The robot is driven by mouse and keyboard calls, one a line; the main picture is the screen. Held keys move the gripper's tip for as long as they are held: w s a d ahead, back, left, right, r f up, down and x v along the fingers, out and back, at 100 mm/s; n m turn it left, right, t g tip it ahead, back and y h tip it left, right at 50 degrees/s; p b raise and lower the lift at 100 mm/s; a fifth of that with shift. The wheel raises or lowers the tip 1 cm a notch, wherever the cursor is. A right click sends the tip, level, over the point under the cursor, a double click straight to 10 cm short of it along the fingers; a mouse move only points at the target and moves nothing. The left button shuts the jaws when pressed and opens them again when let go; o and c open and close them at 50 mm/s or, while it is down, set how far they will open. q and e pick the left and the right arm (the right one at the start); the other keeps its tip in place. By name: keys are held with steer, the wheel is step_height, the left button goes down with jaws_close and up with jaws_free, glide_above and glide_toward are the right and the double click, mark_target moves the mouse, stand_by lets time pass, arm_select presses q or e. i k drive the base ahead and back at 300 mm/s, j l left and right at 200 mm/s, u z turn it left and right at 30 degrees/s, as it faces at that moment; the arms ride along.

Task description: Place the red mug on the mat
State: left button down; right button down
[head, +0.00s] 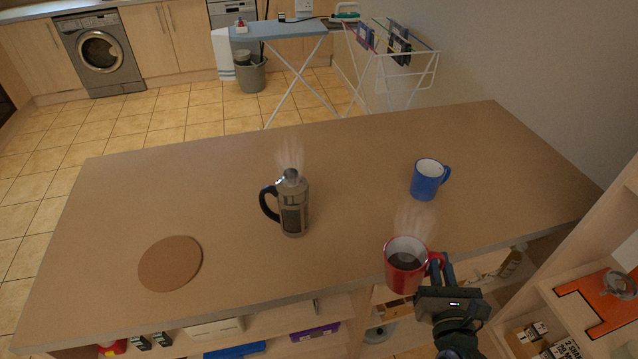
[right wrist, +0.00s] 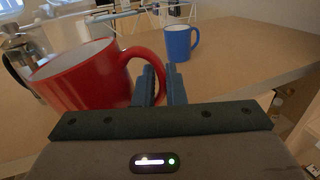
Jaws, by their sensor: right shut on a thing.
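The red mug (head: 404,268) holds a dark, steaming liquid and is near the front edge of the counter in the head view. My right gripper (head: 440,270) is shut on its handle, to the right of the mug. In the right wrist view the red mug (right wrist: 88,78) is large at the left, its handle between the fingers (right wrist: 160,88). I cannot tell whether its base touches the counter. The round brown mat (head: 170,263) lies bare on the counter at the left. My left gripper is not in view.
A steaming French press (head: 292,205) stands on the counter between the mat and the red mug. A blue mug (head: 427,180) stands behind the red mug. The counter (head: 230,180) is otherwise clear. Shelves with several items are below its front edge.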

mark_target(173, 258)
steer(key=j+u, duration=0.1)
steer(key=u, duration=0.6)
steer(key=j+u, duration=0.15)
steer(key=u, duration=0.25)
steer(key=j, duration=0.4)
steer(key=i+j, duration=0.1)
steer(key=j, duration=0.3)
